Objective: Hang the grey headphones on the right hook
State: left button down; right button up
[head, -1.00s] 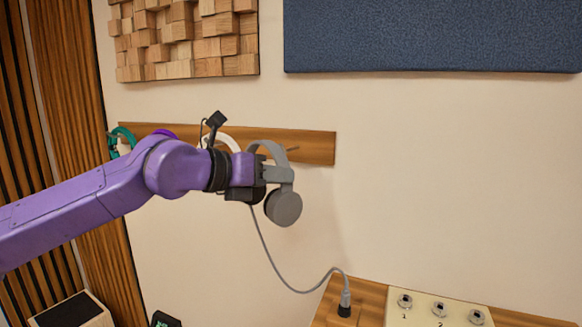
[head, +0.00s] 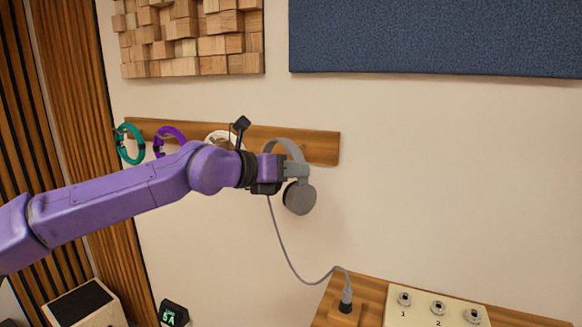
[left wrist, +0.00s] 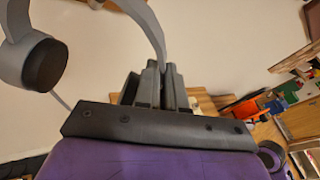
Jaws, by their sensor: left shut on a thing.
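The grey headphones (head: 299,197) hang upright in my left gripper (head: 284,172), in front of the right end of the wooden rail (head: 322,149). The gripper is shut on one side of them, near an ear cup. The band arches up across the rail's right part. The right hook does not show; the headphones or my wrist may cover it. I cannot tell whether the band touches a hook. In the left wrist view the headphones (left wrist: 40,62) show an ear cup at left and the band rising beside the shut fingers (left wrist: 155,85). My right gripper is not in view.
A teal cable coil (head: 129,144), a purple coil (head: 169,141) and a partly hidden white coil (head: 217,138) hang along the rail. A grey cable (head: 291,257) runs from the headphones to a plug (head: 346,299) on the wooden desk. The wall right of the rail is bare.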

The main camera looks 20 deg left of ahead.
pick_arm(q)
jog(key=shift+w+d+p, duration=0.1)
jog(key=shift+w+p, duration=0.65)
jog(key=shift+w, duration=0.35)
jog(key=w+f, duration=0.1)
jog(key=w+f+p, duration=0.1)
jog(key=w, duration=0.1)
jog(key=w+f+p, duration=0.1)
jog(key=shift+w, duration=0.3)
jog(key=c, duration=1.2)
grip_release()
jog(key=shift+o, duration=0.2)
jog(key=shift+s, duration=0.1)
